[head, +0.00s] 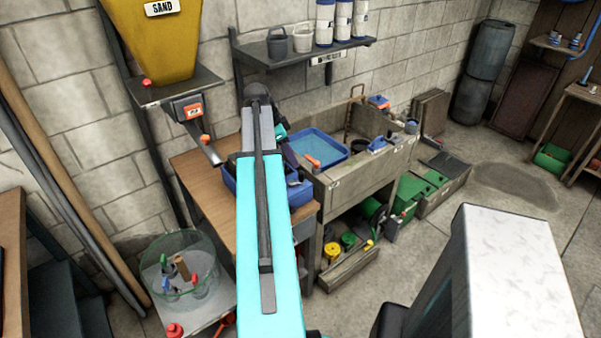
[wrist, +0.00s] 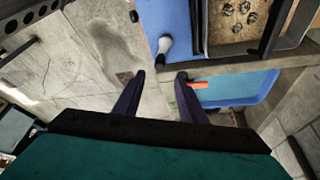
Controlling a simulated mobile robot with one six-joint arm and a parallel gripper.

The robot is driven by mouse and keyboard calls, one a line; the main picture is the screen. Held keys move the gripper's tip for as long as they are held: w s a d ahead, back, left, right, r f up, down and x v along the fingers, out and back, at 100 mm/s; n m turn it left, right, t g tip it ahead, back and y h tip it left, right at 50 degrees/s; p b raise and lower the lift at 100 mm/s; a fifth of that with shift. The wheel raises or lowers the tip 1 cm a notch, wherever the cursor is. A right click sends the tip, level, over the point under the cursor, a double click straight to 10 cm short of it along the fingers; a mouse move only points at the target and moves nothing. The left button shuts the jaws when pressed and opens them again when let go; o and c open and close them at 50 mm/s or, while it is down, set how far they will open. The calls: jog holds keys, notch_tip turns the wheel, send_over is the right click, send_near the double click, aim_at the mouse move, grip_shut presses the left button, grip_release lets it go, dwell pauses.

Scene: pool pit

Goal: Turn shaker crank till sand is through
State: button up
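The shaker, a blue frame (wrist: 182,25) holding a sieve tray (wrist: 240,12) with sand and several stones, is at the top of the wrist view. A pale knob on a dark stem (wrist: 165,44), which looks like the crank handle, sticks out at its near edge. My gripper (wrist: 161,76) is open, its two dark fingers apart with only floor between the tips; the knob is just beyond them, untouched. In the head view a blue box (head: 300,193) on the bench, probably the shaker, is largely hidden by my arm. No crank can be made out there.
A shelf (head: 310,50) hangs behind. Open floor lies right.

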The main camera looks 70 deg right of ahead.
aim_at(300, 172)
jog(key=shift+p+x, duration=1.1)
jog(key=shift+x, duration=3.65)
grip_shut()
